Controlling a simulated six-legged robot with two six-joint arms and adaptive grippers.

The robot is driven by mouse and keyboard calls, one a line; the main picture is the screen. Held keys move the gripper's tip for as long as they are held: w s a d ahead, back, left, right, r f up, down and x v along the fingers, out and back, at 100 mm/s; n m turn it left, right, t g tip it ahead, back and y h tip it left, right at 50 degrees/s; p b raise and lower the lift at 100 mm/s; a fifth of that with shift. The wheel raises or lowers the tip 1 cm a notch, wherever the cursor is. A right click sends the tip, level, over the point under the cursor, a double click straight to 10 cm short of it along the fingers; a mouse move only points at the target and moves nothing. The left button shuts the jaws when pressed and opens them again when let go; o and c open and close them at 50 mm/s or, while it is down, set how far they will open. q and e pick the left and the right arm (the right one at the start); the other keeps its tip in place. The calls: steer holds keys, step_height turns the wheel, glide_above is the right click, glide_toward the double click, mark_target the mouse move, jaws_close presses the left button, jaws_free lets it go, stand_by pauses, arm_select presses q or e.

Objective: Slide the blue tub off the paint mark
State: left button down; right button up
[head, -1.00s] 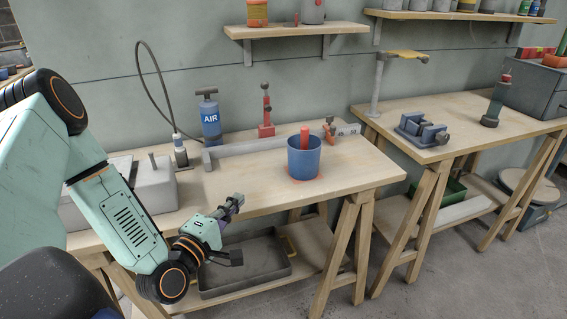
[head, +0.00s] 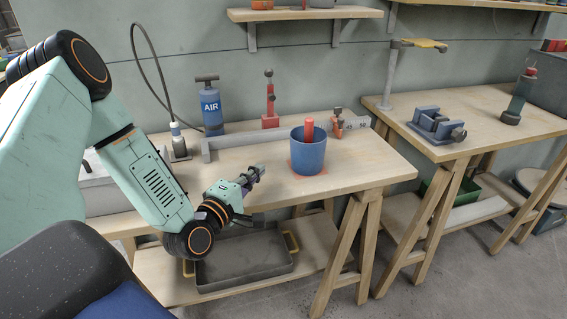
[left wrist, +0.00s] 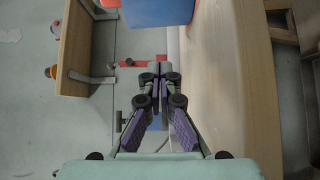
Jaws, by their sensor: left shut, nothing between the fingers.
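The blue tub (head: 308,155) stands upright on the left workbench, near its right end, with a red rod (head: 308,128) sticking up out of its top. An orange-red paint mark (head: 291,167) shows on the wood around the tub's base; the tub covers most of it. My left gripper (head: 258,172) is shut and empty, left of the tub and apart from it, at the bench's front part. In the left wrist view the closed fingertips (left wrist: 160,72) point toward the tub (left wrist: 158,12) at the top edge. My right gripper is out of view.
Behind the tub a grey rail (head: 240,145) runs along the bench with a red clamp (head: 337,122) on it. An AIR cylinder (head: 210,108) and a red tool (head: 270,108) stand farther back. Bare wood lies right of the tub. A grey tray (head: 245,262) sits on the lower shelf.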

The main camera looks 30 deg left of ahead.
mark_target(308, 151)
arm_select(q)
steer(key=w, duration=0.1)
steer(key=w+b, duration=0.1)
steer(key=w, duration=0.3)
steer(key=shift+w+a+f+b, duration=0.2)
steer(key=shift+a+f+b, duration=0.05)
steer(key=shift+b, duration=0.05)
steer(key=shift+w+d+r+b, duration=0.15)
steer(key=shift+w+d+b, duration=0.4)
steer(key=shift+w+d, duration=0.65)
steer(key=shift+w, duration=0.15)
steer(key=shift+d, duration=0.1)
steer(key=shift+s, duration=0.1)
